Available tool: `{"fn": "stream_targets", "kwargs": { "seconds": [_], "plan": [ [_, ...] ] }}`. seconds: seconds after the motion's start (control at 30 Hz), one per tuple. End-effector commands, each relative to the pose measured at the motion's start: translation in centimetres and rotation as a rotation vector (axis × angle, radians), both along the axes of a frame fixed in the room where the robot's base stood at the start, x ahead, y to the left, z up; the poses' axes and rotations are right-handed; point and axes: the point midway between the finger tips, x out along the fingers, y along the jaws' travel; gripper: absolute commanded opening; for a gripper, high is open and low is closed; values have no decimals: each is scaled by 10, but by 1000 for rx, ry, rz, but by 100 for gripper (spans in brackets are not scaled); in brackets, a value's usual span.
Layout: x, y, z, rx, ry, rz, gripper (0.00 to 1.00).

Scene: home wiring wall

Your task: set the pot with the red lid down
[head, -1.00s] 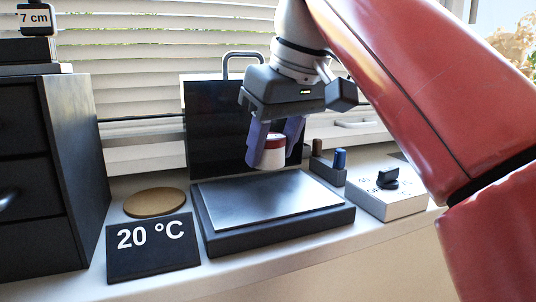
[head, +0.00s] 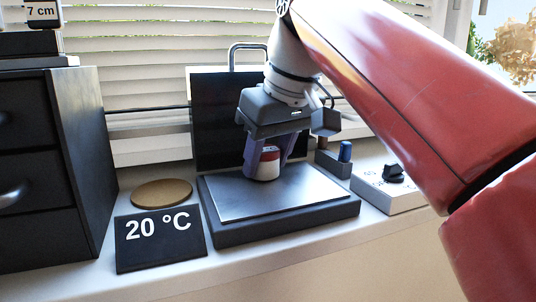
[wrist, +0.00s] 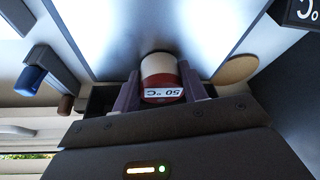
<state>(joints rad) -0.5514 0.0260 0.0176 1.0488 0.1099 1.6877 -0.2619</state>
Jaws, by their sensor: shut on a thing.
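The pot with the red lid (head: 266,166) is a small white pot between my gripper's fingers. In the wrist view the pot (wrist: 158,68) shows a white body, a red lid and a label reading 50 °C. My gripper (head: 267,170) points down and is shut on the pot, which looks upright. The pot is over the back part of a metal plate (head: 290,198) on a black base. Its bottom is at or just above the plate; I cannot tell whether it touches.
A sign reading 20 °C (head: 160,240) and a round cork-coloured disc (head: 162,193) are left of the plate. A rack with a blue-topped item (head: 345,152) and a box with a black knob (head: 392,173) are right. A dark panel (head: 215,120) stands behind. The plate's front is clear.

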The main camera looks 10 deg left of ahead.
Motion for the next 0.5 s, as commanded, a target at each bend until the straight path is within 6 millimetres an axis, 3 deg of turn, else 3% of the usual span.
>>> {"fn": "stream_targets", "kwargs": {
  "seconds": [0.07, 0.1, 0.23, 0.5],
  "plan": [
    [0, 0, -4, 0, 0, 0, 19],
    [0, 0, -3, -1, 1, 0, 45],
    [0, 0, -3, -1, 1, 0, 62],
    [0, 0, -2, 0, 0, 0, 65]
  ]
}}
